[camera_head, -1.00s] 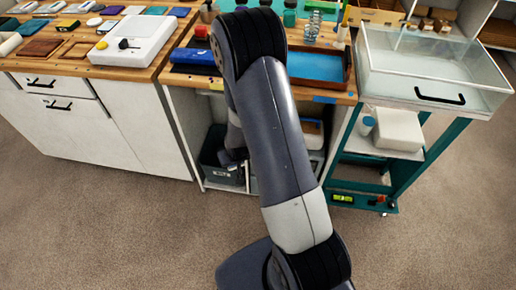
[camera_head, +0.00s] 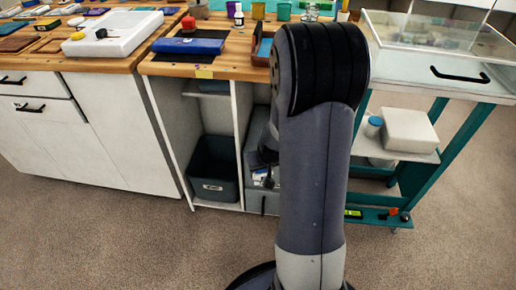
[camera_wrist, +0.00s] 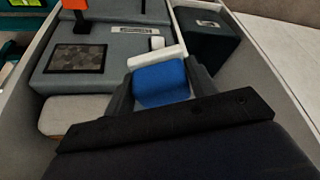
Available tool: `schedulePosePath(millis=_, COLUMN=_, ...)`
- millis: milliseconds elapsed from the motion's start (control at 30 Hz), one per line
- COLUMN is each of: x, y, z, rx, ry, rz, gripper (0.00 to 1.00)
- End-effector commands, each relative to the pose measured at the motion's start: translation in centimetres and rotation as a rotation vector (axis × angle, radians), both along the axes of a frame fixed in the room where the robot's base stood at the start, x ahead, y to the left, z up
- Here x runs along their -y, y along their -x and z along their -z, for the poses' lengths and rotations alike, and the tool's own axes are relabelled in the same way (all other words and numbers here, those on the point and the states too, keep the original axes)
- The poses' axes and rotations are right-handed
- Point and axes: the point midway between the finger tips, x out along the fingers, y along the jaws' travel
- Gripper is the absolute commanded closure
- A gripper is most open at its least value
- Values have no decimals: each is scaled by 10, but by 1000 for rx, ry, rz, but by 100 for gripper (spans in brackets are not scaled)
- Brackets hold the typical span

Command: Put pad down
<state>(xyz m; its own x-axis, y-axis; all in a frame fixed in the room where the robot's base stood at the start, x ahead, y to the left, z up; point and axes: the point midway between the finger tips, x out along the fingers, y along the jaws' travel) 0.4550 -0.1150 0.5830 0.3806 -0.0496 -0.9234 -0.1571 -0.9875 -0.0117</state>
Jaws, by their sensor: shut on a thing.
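The blue pad (camera_wrist: 160,84) is between the fingers of my gripper (camera_wrist: 158,72) in the wrist view; the gripper is shut on it. A white strip shows along the pad's far edge. The pad is over or beside a grey case (camera_wrist: 85,52) with a dark textured panel; I cannot tell whether it touches anything. In the head view my gripper (camera_head: 268,160) is low, at the open shelf bay under the bench. It is mostly hidden behind my arm, and the pad cannot be made out there.
A dark bin (camera_head: 213,170) stands in the bay, left of my gripper. The wooden bench top (camera_head: 160,66) is above, with a blue item (camera_head: 188,46) on it. A teal cart (camera_head: 440,150) stands right, holding a white box (camera_head: 408,130). Carpeted floor is clear in front.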

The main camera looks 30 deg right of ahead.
Motion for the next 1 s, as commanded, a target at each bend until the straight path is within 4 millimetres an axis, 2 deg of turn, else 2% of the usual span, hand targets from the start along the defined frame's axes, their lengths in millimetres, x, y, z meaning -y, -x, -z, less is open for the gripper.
schedulePosePath(millis=33, x=10, y=6, z=5, rx=-3, ry=2, rz=21, gripper=64)
schedulePosePath(millis=133, x=21, y=13, z=10, rx=-3, ry=8, rz=39, gripper=64)
schedulePosePath(millis=267, x=28, y=3, z=11, rx=-1, ry=12, rz=44, gripper=64)
schedulePosePath(millis=800, x=52, y=-117, z=14, rx=-1, ry=13, rz=42, gripper=64)
schedulePosePath(millis=1000, x=58, y=-146, z=13, rx=-1, ry=12, rz=43, gripper=64)
